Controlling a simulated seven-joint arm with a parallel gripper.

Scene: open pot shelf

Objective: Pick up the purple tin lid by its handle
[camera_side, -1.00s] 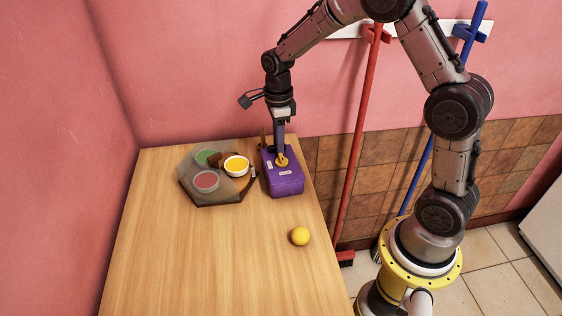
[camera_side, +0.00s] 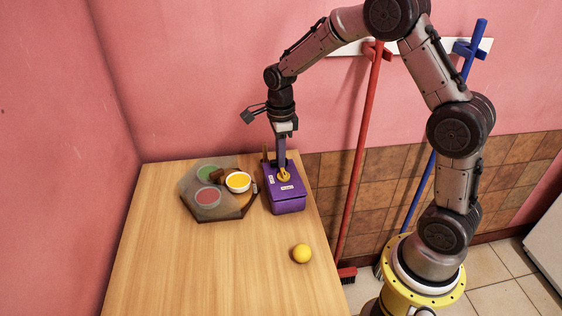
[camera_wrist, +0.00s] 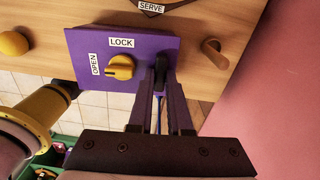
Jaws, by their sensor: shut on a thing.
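The purple tin (camera_side: 287,204) stands near the right edge of the wooden table, its lid on top in the side view. The flat purple lid (camera_wrist: 90,45) fills the middle of the wrist view. It carries a yellow knob (camera_wrist: 121,67) with OPEN and LOCK labels; the knob's ridge appears to lie toward OPEN. My gripper (camera_wrist: 160,85) is shut on the dark handle (camera_wrist: 160,62) beside the knob. In the side view my gripper (camera_side: 282,165) points down onto the lid, and the handle is hidden there. I cannot tell whether the lid is raised.
A dark tray (camera_side: 215,219) with several bowls stands left of the tin. A wooden peg (camera_wrist: 212,48) stands close by the lid. The table's (camera_side: 180,270) front left is clear. Brooms (camera_side: 362,165) hang behind.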

